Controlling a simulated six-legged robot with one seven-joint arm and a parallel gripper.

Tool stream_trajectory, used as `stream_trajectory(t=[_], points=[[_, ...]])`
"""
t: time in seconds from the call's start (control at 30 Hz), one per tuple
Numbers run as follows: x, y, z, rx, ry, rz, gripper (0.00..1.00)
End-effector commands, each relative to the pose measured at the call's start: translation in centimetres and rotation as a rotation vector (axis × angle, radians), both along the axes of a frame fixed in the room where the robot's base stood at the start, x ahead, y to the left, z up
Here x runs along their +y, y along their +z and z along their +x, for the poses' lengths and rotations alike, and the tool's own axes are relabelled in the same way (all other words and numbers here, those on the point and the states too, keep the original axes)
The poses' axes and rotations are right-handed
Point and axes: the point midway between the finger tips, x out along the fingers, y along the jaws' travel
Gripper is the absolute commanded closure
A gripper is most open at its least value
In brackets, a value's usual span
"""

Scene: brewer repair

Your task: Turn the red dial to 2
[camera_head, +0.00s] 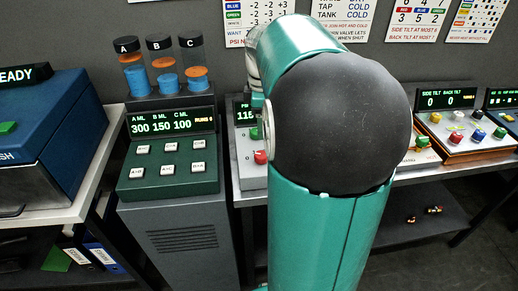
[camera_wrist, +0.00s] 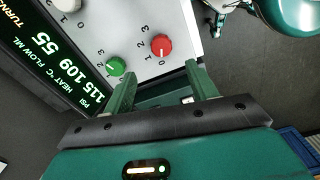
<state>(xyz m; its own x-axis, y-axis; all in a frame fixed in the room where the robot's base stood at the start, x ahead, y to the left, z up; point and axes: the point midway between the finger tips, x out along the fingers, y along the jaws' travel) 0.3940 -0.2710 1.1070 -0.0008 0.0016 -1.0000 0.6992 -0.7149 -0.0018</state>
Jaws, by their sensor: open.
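The red dial (camera_wrist: 161,45) sits on a pale panel (camera_wrist: 110,30) in the wrist view, with the digits 0 to 3 printed around its left and lower side. The red dial also shows in the head view (camera_head: 260,157), left of my arm. My arm hides the gripper and most of that panel there.
A green dial (camera_wrist: 116,66) sits close by my left finger. A display (camera_wrist: 50,55) reads PSI 115, HEAT 109, FLOW 55. A pale knob (camera_wrist: 67,4) is at the top. A green dosing unit (camera_head: 168,150) stands left and a button box (camera_head: 465,130) right.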

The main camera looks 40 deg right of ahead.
Motion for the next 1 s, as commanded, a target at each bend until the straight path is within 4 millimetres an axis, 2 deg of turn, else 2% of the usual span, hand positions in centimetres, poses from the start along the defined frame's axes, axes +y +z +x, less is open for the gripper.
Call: stream_trajectory(t=[0.3,0.5,0.7,0.93,1.0], points=[[0.1,-6.5,-0.1,0.003,0.000,0.003,0.43],[0.0,-9.7,0.1,0.001,0.000,0.001,0.43],[-0.1,-11.0,0.2,-0.001,0.000,-0.001,0.43],[-0.1,-11.0,0.2,-0.001,0.000,-0.001,0.43],[-0.1,-11.0,0.2,-0.001,0.000,-0.001,0.54]])
